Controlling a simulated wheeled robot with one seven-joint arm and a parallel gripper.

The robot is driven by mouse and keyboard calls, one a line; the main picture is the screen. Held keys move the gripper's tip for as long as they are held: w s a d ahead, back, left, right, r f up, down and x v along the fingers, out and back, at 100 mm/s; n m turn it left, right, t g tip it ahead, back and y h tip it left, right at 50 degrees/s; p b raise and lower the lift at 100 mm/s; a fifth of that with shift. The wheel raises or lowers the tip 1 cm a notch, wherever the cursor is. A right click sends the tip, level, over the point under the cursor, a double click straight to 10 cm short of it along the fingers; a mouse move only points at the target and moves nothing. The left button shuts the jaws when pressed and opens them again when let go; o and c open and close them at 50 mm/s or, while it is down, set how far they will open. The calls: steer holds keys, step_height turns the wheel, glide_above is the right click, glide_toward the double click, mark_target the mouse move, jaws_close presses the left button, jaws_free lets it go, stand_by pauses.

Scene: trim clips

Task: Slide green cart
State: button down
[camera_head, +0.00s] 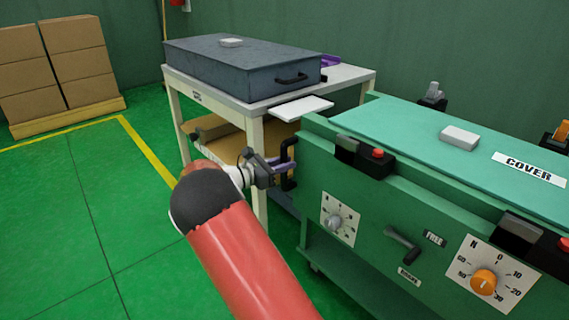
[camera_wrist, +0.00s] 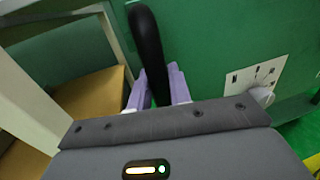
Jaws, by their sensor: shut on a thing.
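The green cart (camera_head: 375,232) stands at the right in the head view, with a dial, a lever and an orange knob on its front panel. A black handle (camera_head: 289,152) is fixed at its left end. My gripper (camera_head: 284,167) is at this handle, with its purple fingers shut on it. In the wrist view the two purple fingers (camera_wrist: 157,88) sit on either side of the black handle (camera_wrist: 147,42). The green cart panel (camera_wrist: 220,45) fills the upper right there. The lower end of the handle is hidden behind the gripper body.
A white-framed table (camera_head: 355,76) with a grey case (camera_head: 240,65) stands close behind the cart's left end. A white plate (camera_head: 300,107) juts out between them. Boxes (camera_head: 75,55) are stacked at the far left. The green floor (camera_head: 80,210) at left is clear.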

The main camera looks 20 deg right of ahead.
steer(key=c, duration=1.3)
jaws_free()
steer(key=shift+w+a, duration=0.2)
steer(key=shift+w, duration=0.1)
steer(key=shift+c, duration=0.2)
steer(key=s+a, duration=0.1)
steer(key=a, duration=0.6)
steer(key=shift+a, duration=0.4)
steer(key=shift+s+d, duration=0.1)
steer(key=shift+s, duration=0.05)
